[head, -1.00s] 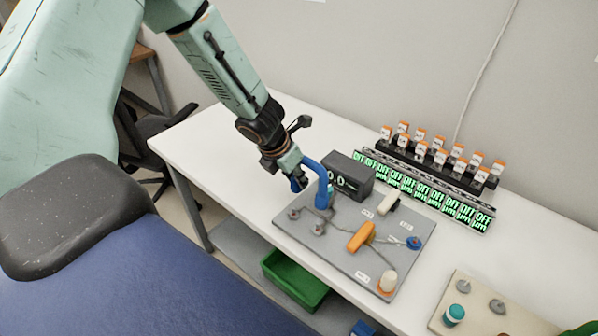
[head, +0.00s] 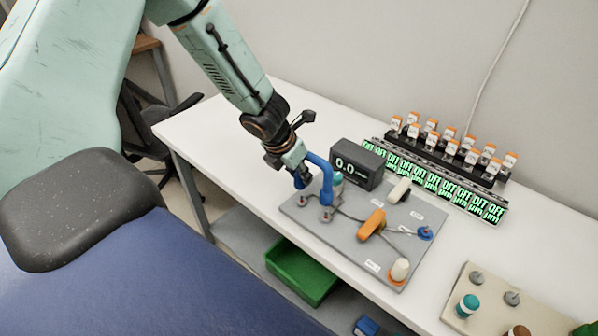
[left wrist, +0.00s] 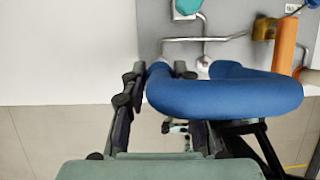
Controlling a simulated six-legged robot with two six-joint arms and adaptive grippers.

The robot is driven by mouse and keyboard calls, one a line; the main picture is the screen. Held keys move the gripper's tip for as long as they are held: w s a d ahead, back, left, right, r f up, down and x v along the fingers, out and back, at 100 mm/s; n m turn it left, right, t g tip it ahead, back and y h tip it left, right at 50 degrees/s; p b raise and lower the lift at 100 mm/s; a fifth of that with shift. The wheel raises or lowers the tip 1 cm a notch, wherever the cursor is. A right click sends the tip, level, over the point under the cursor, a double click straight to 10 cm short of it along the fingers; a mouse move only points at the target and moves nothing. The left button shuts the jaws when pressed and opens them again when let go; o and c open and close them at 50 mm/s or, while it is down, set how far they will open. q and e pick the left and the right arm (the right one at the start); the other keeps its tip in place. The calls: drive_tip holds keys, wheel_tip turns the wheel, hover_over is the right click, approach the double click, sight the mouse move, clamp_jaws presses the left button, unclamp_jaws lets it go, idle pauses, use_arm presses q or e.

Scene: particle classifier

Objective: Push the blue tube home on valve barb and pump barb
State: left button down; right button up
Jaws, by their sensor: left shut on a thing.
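The blue tube (head: 322,168) is a thick bent hose in my left gripper (head: 299,180). In the left wrist view the blue tube (left wrist: 228,97) curves across the middle, and my left gripper (left wrist: 163,108) is closed on its left leg. The tube hangs over the left part of a grey board (head: 348,238). One tube end is just above or on a grey barb (head: 326,215); I cannot tell whether they touch. Another grey barb (head: 302,200) stands to the left, below the gripper; the tube's end there is partly hidden by the fingers. My right gripper is out of view.
A dark display box (head: 357,165) reading 0.0 stands close behind the tube. An orange handle (head: 372,224) and a white-orange knob (head: 399,270) are on the board. A row of green displays (head: 440,184) is behind. The table's left end is clear.

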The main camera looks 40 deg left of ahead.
use_arm(q)
drive_tip(key=shift+b+x, duration=0.9)
drive_tip(key=shift+x, duration=0.5)
drive_tip(key=shift+s+r, duration=0.15)
drive_tip(key=shift+s, duration=0.25)
drive_tip(key=shift+w+d, duration=0.1)
drive_tip(key=shift+w, duration=0.1)
drive_tip(key=shift+w, duration=0.1)
drive_tip(key=shift+s+f, duration=0.2)
drive_tip(key=shift+f, duration=0.05)
